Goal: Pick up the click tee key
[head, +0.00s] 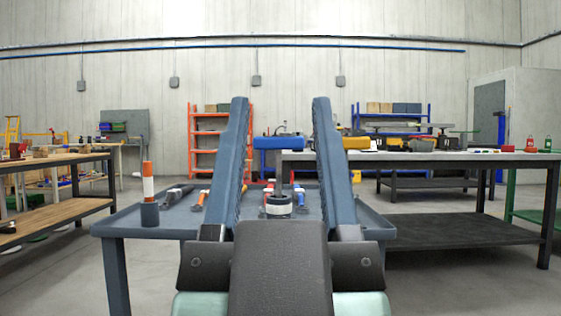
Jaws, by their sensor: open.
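An orange-and-white cylinder (148,181) stands in a grey cup at the tray's left. Several orange- and red-ended tools (201,198) lie on the tray, partly behind my fingers. A long workbench (460,156) stands at right, a wooden one (45,207) at left.

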